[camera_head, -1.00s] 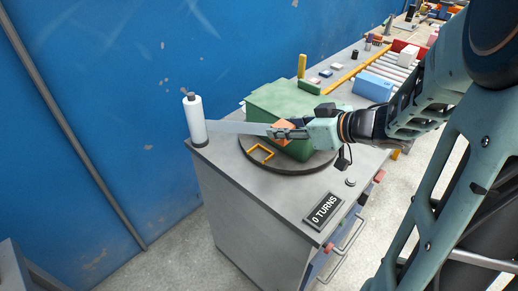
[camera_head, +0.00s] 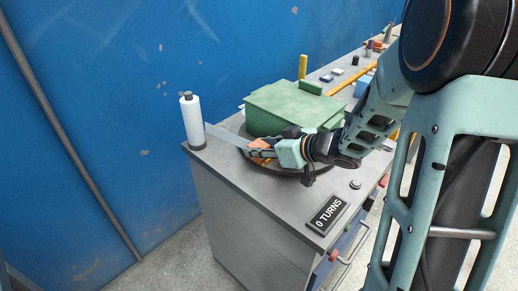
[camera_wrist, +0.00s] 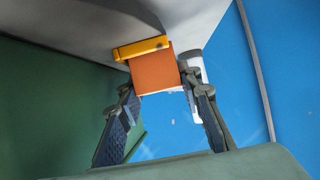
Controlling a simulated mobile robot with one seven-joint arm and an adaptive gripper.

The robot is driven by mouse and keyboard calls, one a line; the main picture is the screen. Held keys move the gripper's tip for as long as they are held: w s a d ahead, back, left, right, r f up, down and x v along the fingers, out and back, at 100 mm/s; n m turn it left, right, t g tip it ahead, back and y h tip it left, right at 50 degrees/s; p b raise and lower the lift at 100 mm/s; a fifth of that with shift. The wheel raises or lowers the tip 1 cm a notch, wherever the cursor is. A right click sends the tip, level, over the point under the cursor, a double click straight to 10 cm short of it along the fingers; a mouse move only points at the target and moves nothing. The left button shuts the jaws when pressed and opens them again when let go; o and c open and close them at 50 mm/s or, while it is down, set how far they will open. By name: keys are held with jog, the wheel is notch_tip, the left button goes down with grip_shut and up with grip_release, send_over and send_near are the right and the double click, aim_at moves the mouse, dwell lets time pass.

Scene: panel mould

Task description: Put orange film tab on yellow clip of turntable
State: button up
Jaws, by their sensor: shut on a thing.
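My gripper (camera_head: 262,150) is shut on the orange film tab (camera_wrist: 156,73), low beside the green block (camera_head: 290,104) on the turntable. The yellow clip (camera_wrist: 141,48) shows in the wrist view right at the tab's far edge; I cannot tell whether they touch. In the head view the gripper mostly covers the clip and the tab. The dark turntable (camera_head: 285,172) is partly hidden under my arm.
A "0 TURNS" sign (camera_head: 327,214) and a round button lie at the bench front. A yellow post (camera_head: 302,66) and small blocks stand behind. The blue wall is at the left.

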jog(key=shift+f, duration=0.1)
jog(key=shift+f, duration=0.15)
jog(key=o, duration=1.2)
jog(key=shift+c, duration=0.2)
jog(key=shift+r, duration=0.3)
jog(key=p+v, duration=0.3)
jog(key=v, duration=0.9)
jog(key=shift+p, duration=0.35)
